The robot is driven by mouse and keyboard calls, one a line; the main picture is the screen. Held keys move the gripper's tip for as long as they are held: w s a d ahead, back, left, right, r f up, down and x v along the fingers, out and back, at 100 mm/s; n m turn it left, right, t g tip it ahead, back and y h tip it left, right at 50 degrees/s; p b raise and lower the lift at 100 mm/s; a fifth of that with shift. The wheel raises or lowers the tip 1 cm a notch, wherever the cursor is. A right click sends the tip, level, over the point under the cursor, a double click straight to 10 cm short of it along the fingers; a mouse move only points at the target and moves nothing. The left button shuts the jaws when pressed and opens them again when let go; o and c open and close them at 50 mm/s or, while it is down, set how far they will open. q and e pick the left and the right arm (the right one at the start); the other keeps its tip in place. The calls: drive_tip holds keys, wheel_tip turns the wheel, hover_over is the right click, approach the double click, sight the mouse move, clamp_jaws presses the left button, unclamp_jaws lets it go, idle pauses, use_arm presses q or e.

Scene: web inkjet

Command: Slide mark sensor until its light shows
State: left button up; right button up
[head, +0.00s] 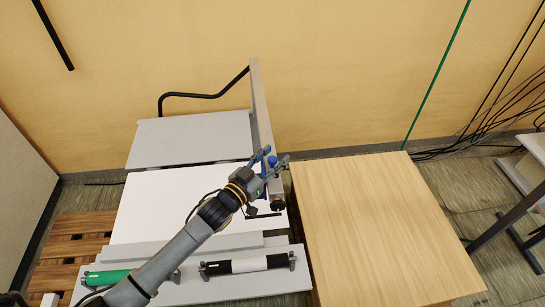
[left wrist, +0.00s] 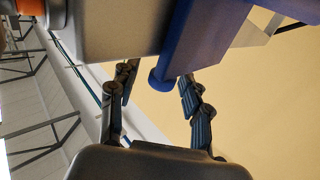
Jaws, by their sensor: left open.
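A blue part (head: 272,160), which looks like the mark sensor's knob, shows at the machine's upright rail, between my left gripper's fingers. My left gripper (head: 273,159) is open there. In the left wrist view the same open gripper (left wrist: 158,100) has one finger on each side of a round blue end (left wrist: 160,80). I cannot tell whether a finger touches it. A grey housing (left wrist: 120,30) joins the blue part above. My arm hides much of the sensor in the head view, and I cannot make out a lit light.
A white sheet (head: 150,205) lies on the machine bed. A black-and-white roller (head: 247,264) and a green roller (head: 108,277) lie at its front. An upright grey rail (head: 262,110) bounds the bed at right. A bare wooden table (head: 375,220) stands beside it.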

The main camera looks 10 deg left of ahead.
use_arm(q)
clamp_jaws()
drive_tip(key=shift+w+a, duration=0.2)
drive_tip(key=shift+w, duration=0.45)
unclamp_jaws()
drive_tip(key=shift+s, duration=0.1)
